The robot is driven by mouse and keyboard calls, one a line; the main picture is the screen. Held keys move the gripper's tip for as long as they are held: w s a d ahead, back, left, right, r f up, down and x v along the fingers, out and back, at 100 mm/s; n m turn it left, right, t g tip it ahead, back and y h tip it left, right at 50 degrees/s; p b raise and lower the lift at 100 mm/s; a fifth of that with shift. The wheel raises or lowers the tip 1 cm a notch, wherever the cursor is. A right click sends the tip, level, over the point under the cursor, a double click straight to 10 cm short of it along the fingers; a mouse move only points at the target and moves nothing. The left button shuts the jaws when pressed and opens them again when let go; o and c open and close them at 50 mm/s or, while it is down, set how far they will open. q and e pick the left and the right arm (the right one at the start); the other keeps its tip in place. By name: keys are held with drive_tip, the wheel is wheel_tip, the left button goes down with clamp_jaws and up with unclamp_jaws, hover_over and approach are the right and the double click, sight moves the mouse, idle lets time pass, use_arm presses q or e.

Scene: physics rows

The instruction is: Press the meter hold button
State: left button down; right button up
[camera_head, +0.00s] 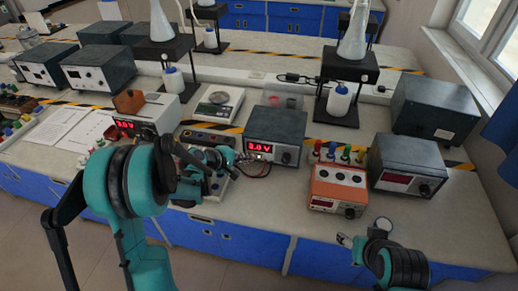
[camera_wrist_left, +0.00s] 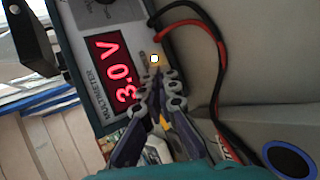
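The multimeter (camera_head: 283,122) is a dark box with a grey front on the bench, showing a red 3.0 V. In the left wrist view its face (camera_wrist_left: 97,75) fills the upper left. A small pale square button (camera_wrist_left: 154,59) sits beside the display, just beyond my left fingertips. My left gripper (camera_wrist_left: 163,75) points at the meter face with its fingers together and nothing visible between them. I cannot tell whether the tips touch the button. In the head view my left gripper (camera_head: 238,160) is at the meter's lower left. My right gripper (camera_head: 344,240) is low, before the bench; its fingers are too small to judge.
Red and black leads (camera_wrist_left: 213,55) curve from the meter close to my left fingers. An orange box (camera_head: 338,188) with coloured terminals and a dark supply (camera_head: 408,165) stand to the right. A scale (camera_head: 218,104) stands behind left.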

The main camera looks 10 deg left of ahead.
use_arm(q)
drive_tip(key=shift+w, duration=0.15)
drive_tip(key=shift+s, duration=0.25)
idle(0.4)
drive_tip(key=shift+s+a+f+b, duration=0.1)
drive_tip(key=shift+s+b, duration=0.15)
drive_tip(key=shift+s, duration=1.25)
drive_tip(key=shift+s+a+b, duration=0.1)
drive_tip(key=shift+s+b, duration=0.1)
drive_tip(key=shift+s, duration=1.3)
drive_tip(key=shift+d, duration=0.1)
